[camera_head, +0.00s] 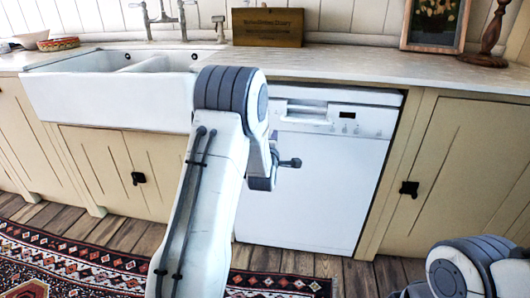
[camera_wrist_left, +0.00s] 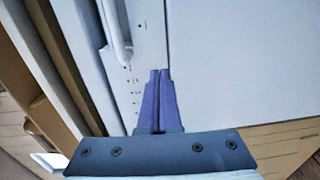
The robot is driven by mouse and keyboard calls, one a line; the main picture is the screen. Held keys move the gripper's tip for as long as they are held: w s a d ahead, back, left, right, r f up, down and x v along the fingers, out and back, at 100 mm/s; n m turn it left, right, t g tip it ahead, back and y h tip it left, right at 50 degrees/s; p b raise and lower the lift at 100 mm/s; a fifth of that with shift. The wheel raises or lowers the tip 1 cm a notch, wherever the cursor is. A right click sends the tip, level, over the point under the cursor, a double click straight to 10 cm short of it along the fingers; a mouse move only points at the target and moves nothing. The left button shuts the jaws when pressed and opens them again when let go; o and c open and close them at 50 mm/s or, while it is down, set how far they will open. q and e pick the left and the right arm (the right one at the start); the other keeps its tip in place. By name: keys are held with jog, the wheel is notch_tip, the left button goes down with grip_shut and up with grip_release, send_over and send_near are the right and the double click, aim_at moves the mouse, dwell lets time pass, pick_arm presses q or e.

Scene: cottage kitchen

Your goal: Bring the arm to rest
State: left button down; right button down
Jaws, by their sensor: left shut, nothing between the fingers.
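My left arm reaches up through the middle of the head view, in front of the counter. Its gripper (camera_head: 294,163) is small and partly hidden behind the wrist, in front of the white dishwasher (camera_head: 325,190). In the left wrist view the two purple fingers of the left gripper (camera_wrist_left: 160,73) are together, with nothing between them. They point at the dishwasher front (camera_wrist_left: 235,60), near its control strip. I cannot tell the exact gap to the door. Part of my right arm shows at the lower right of the head view; its gripper is out of view.
The dishwasher door looks closed. A white sink (camera_head: 105,100) is at the left, and cream cabinets (camera_head: 460,165) flank the dishwasher. On the counter (camera_head: 340,72) stand a wooden box (camera_head: 268,27) and a framed picture (camera_head: 435,22). A patterned rug (camera_head: 70,262) lies on the floor.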

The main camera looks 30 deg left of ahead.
pick_arm(q)
jog(key=f+v, duration=0.1)
jog(key=v, duration=0.8)
jog(key=s+d+f+m+g+h, duration=0.1)
jog(key=s+d+m+g+h, duration=0.3)
jog(key=d+m, duration=0.55)
jog(key=s+d+f+m+g+h, duration=0.25)
jog(key=s+d+m+h, duration=0.2)
jog(key=d, duration=0.95)
jog(key=s+d+r+m+g+y, duration=0.15)
jog(key=s+m+g, duration=0.5)
jog(key=s, duration=0.65)
jog(key=s+d+m+g, duration=0.3)
jog(key=s+m, duration=0.6)
jog(key=s, duration=0.4)
notch_tip(320, 180, up, 34)
jog(key=p, duration=3.5)
jog(key=shift+s+d+r, duration=0.1)
jog(key=shift+d, duration=0.05)
